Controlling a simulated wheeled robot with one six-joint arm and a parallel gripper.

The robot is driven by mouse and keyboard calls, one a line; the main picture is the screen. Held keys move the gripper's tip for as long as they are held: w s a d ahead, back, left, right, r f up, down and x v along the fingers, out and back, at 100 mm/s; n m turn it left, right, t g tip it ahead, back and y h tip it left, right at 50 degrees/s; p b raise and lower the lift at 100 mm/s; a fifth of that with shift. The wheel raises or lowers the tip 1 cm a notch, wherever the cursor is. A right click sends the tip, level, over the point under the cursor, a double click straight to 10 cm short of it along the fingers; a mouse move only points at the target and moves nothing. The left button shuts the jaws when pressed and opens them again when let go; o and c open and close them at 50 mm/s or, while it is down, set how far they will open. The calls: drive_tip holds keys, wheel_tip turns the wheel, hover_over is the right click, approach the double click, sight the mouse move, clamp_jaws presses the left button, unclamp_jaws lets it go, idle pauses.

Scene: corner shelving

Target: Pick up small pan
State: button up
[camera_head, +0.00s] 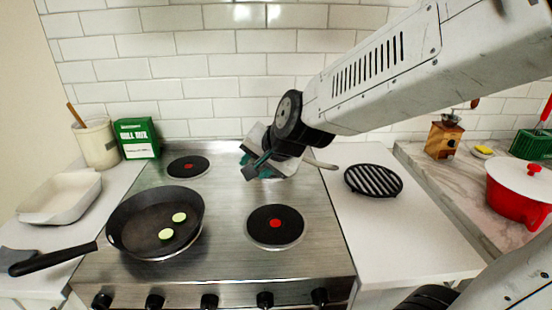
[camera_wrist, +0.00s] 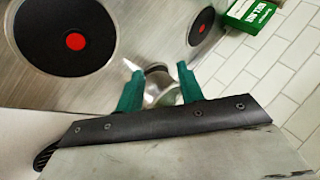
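The small pan is mostly hidden behind my gripper in the head view; a pale handle (camera_head: 321,164) sticks out to the right at the back right of the stove. In the wrist view a shiny metal body (camera_wrist: 161,88), apparently the small pan, shows between and beyond the green fingers. My gripper (camera_head: 256,163) is low over the back right of the stove. Its two fingers stand apart in the wrist view (camera_wrist: 160,70). I see no clear contact with the metal body.
A large black frying pan (camera_head: 130,222) with two pale slices sits at the stove's front left. The front right burner (camera_head: 275,226) is bare. A black trivet (camera_head: 373,181) lies on the right counter. A green box (camera_head: 137,138) stands back left, and a red pot (camera_head: 515,196) stands far right.

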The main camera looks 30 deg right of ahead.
sight(314, 163)
drive_tip(key=w+d+f+m+t+h, duration=0.2)
drive_tip(key=w+d+m+h, duration=0.1)
drive_tip(key=w+m, duration=0.2)
drive_tip(key=w+d+f+m+t+h, duration=0.1)
drive_tip(key=w+d+f+m+h, duration=0.1)
drive_tip(key=w+m, duration=0.3)
drive_tip(key=d+f+m+h, duration=0.1)
drive_tip(key=d+m+h, duration=0.1)
drive_tip(key=m+h, duration=0.1)
drive_tip(key=s+d+f+m+h, duration=0.1)
drive_tip(key=d+f+m+h, duration=0.1)
drive_tip(key=d+m+h, duration=0.1)
drive_tip(key=d+f+m+g+h, duration=0.1)
drive_tip(key=d+m+h, duration=0.2)
drive_tip(key=h, duration=0.2)
drive_tip(key=shift+s+d+f+m, duration=0.25)
drive_tip(key=shift+f+m, duration=0.05)
drive_tip(key=shift+f, duration=0.05)
drive_tip(key=shift+s+d+m+h, duration=0.1)
drive_tip(key=shift+s+m+h, duration=0.2)
drive_tip(key=shift+h, duration=0.1)
drive_tip(key=shift+d+g, duration=0.25)
drive_tip(key=shift+g, duration=0.05)
drive_tip(key=x, duration=0.7)
drive_tip(key=shift+w+d, duration=0.15)
drive_tip(key=shift+w, duration=0.05)
clamp_jaws()
